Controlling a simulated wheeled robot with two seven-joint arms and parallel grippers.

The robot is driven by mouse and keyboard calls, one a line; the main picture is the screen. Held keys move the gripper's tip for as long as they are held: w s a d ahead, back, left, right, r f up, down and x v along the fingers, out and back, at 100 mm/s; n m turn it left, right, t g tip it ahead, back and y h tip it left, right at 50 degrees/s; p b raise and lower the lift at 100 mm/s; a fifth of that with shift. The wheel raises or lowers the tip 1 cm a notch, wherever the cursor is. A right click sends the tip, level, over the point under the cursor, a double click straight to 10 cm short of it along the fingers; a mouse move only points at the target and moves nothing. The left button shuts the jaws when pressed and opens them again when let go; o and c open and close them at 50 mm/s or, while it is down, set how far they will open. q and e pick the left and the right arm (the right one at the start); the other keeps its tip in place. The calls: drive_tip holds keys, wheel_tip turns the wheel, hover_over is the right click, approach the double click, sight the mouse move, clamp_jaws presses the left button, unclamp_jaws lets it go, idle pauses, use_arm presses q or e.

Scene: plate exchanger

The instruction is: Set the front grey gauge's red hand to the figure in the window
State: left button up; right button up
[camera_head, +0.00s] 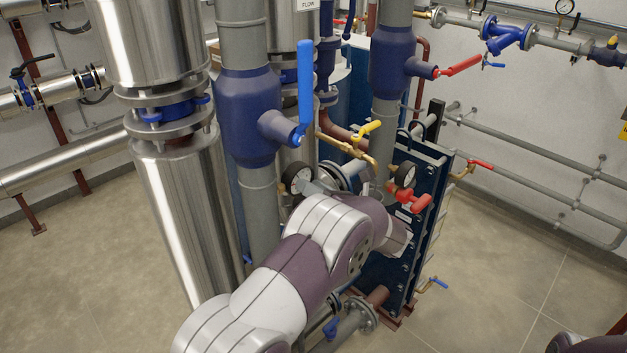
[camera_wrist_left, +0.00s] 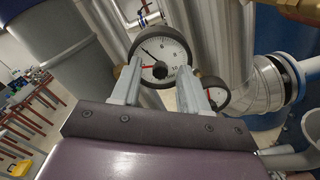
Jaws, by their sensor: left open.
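A round gauge with a dark grey rim and white face (camera_wrist_left: 160,50) is in the left wrist view. It has a thin black hand toward the upper left, a short red hand pointing left and a black knob at the centre. Figures such as 8 and 10 show; no window figure is readable. My left gripper (camera_wrist_left: 160,80) is open, its fingers either side of the gauge's lower part; I cannot tell whether they touch it. In the head view the gauge (camera_head: 297,179) sits side-on by the left gripper (camera_head: 310,187). My right gripper is out of view.
A second gauge (camera_wrist_left: 215,94) is close to the right finger; another gauge (camera_head: 405,174) is by the blue plate exchanger (camera_head: 425,160). A grey pipe with a blue valve handle (camera_head: 305,85), a yellow-handled valve (camera_head: 367,130) and red handles (camera_head: 410,200) crowd the arm. Open floor lies right.

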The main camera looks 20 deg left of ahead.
use_arm(q)
drive_tip(key=shift+w+a, duration=0.1)
clamp_jaws()
drive_tip(key=shift+m+b, duration=3.45)
drive_tip(key=shift+m, duration=1.35)
